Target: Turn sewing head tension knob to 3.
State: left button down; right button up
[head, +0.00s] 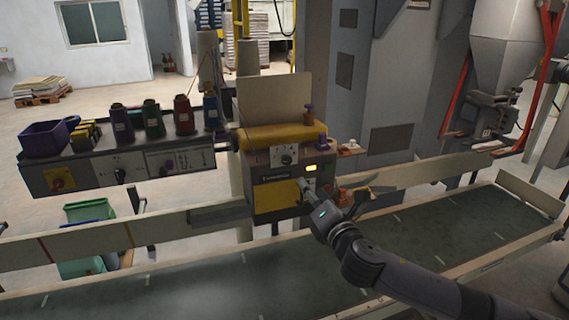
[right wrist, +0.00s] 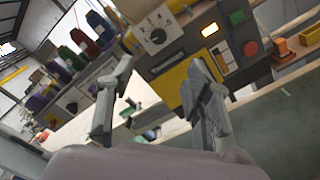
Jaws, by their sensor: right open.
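The sewing head (head: 278,180) is a yellow and dark box above the conveyor. Its tension knob (head: 286,159) is a small dark dial on a white plate at the upper front. My right gripper (head: 303,184) is in front of the sewing head, below and slightly right of the knob. In the right wrist view the gripper (right wrist: 160,68) is open and empty, apart from the knob. My left gripper is in no view.
Thread spools (head: 183,115) stand on a control shelf left of the head. A lit yellow button (head: 311,168) is right of the knob; a red button (right wrist: 250,48) shows in the wrist view. The conveyor (head: 440,225) runs below, its belt clear.

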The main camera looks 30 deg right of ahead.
aim_at(288, 162)
jog(key=p+x, duration=0.1)
jog(key=x, duration=0.6)
jog(key=p+x, duration=0.2)
jog(key=x, duration=0.5)
jog(key=shift+w+a, duration=0.1)
jog(key=shift+w, duration=0.3)
jog(key=shift+c, duration=0.2)
grip_shut()
